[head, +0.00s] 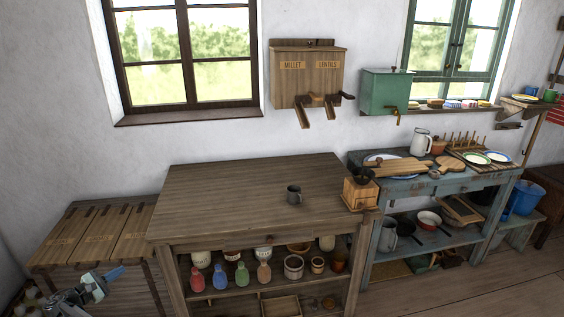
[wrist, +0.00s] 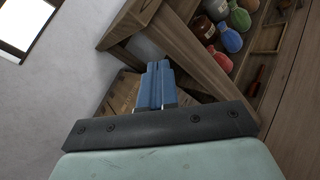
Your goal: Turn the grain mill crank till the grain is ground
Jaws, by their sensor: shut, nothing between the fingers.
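The grain mill (head: 360,192) is a small wooden box with a dark bowl-shaped top. It stands at the right front corner of the brown wooden table (head: 240,185). Its crank cannot be made out clearly at this size. My gripper (head: 118,272) is at the lower left, in front of the low slatted bins and far from the mill. In the wrist view my gripper's blue fingers (wrist: 155,82) are together with nothing between them. The mill is not in the wrist view.
Bottles and jars (head: 240,273) fill the shelf under the table; they also show in the wrist view (wrist: 222,25). Low wooden bins (head: 95,230) stand left of the table. A wall dispenser (head: 305,75) hangs behind. A blue side table (head: 440,180) with dishes stands right. Most of the tabletop is clear.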

